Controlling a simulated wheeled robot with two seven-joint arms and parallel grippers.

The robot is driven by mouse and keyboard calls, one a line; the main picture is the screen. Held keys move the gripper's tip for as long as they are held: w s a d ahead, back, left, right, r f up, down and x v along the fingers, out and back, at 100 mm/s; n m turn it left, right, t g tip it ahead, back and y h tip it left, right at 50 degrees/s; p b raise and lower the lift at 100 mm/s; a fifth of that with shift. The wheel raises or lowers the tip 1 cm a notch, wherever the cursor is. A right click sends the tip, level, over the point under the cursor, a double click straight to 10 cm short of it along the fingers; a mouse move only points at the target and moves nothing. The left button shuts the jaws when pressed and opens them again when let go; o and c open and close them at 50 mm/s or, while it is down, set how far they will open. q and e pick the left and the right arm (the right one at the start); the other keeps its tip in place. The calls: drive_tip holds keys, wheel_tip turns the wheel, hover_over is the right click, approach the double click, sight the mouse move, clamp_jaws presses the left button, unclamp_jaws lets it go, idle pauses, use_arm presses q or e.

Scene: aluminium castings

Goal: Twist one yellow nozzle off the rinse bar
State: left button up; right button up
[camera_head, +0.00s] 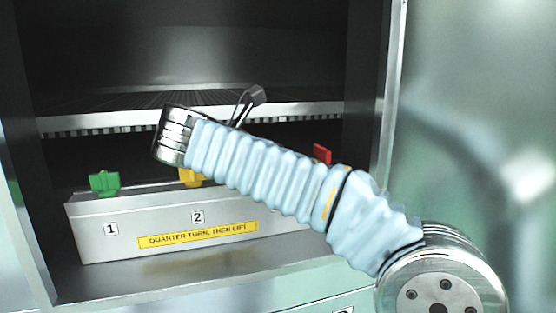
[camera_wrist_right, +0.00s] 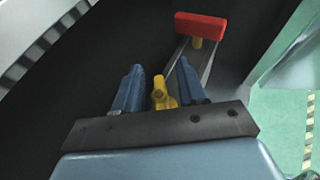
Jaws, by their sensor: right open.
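The rinse bar (camera_head: 90,235) is a pale grey block with number plates 1 and 2 and a yellow sign reading "QUARTER TURN, THEN LIFT". The yellow nozzle (camera_head: 189,178) stands on its top above plate 2, partly hidden by my right arm. In the right wrist view, the yellow nozzle (camera_wrist_right: 159,94) shows between the two blue fingers of my right gripper (camera_wrist_right: 158,78). These fingers are apart, one on each side of it; contact is not clear. My left gripper is in neither view.
A green nozzle (camera_head: 104,183) stands at the bar's left end. A red nozzle (camera_head: 321,153) stands to the right, also in the wrist view (camera_wrist_right: 201,27). A slotted shelf edge (camera_head: 90,122) runs above the bar. Cabinet walls (camera_head: 378,100) close in the sides.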

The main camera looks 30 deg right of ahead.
clamp_jaws()
drive_tip(key=n+t+y, duration=0.1)
drive_tip(key=n+t, duration=0.1)
drive_tip(key=n+t+y, duration=0.2)
drive_tip(key=n+t, duration=0.1)
drive_tip(key=shift+w+r, duration=0.1)
drive_tip(key=shift+w, duration=0.05)
drive_tip(key=shift+w+a+n+t+y+p, duration=0.15)
drive_tip(key=shift+n+t+y, duration=0.15)
drive_tip(key=shift+n+y, duration=0.1)
drive_tip(key=shift+w+a+n+t+y+p, duration=0.1)
drive_tip(key=shift+a+n+t+y+p, duration=0.05)
drive_tip(key=shift+n+t+y, duration=0.2)
drive_tip(key=shift+r+n+t+y+p, duration=0.1)
drive_tip(key=shift+n+t+y+p, duration=0.55)
drive_tip(key=shift+n+y, duration=0.5)
drive_tip(key=n+y, duration=0.1)
drive_tip(key=n+t+y+p, duration=0.1)
drive_tip(key=shift+w+a+n+y+p, duration=0.1)
drive_tip(key=shift+a+n+y+p, duration=0.2)
drive_tip(key=shift+y, duration=0.1)
drive_tip(key=shift+f, duration=0.2)
drive_tip(key=shift+r, duration=0.2)
